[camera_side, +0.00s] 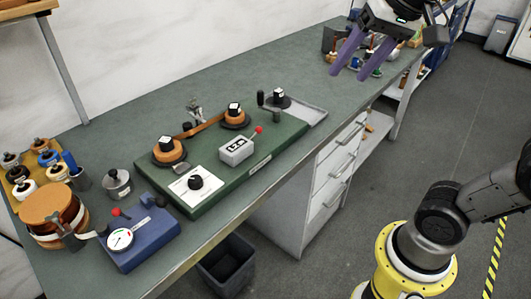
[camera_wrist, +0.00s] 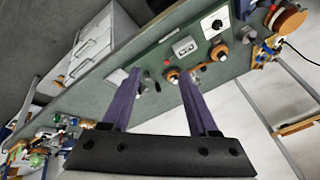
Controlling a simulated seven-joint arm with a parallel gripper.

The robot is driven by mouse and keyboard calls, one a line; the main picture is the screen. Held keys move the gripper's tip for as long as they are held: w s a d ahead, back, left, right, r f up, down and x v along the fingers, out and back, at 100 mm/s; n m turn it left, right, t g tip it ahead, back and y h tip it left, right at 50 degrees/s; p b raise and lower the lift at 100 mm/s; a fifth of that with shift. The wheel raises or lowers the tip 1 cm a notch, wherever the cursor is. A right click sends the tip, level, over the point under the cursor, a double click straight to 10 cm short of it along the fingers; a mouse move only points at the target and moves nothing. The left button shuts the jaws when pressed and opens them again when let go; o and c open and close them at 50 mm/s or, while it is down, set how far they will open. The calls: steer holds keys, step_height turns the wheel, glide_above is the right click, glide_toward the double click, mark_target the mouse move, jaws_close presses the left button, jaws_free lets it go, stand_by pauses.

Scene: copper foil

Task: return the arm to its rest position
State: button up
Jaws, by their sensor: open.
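My gripper (camera_side: 355,58) is in the upper right of the side view, raised above the far part of the bench. Its two purple fingers are apart, with nothing between them. In the wrist view my gripper (camera_wrist: 158,84) also shows open and empty, with both fingers spread from the dark palm. The green board (camera_side: 250,160) with copper foil spools (camera_side: 168,150), a lever box (camera_side: 236,150) and a white dial plate (camera_side: 193,188) lies on the bench, well apart from the gripper.
The grey bench (camera_side: 130,140) runs along a white wall. A blue gauge box (camera_side: 142,240), a large copper roll (camera_side: 54,212) and several small spools (camera_side: 30,170) stand at the near left. Small items (camera_side: 376,68) lie near the fingers. A bin (camera_side: 226,264) stands below.

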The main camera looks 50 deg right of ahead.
steer(key=s+f+n, duration=0.7)
steer(key=f, duration=0.6)
steer(key=shift+a+f+n, duration=0.15)
steer(key=shift+a+n, duration=0.15)
steer(key=shift+n, duration=0.1)
stand_by(1.1)
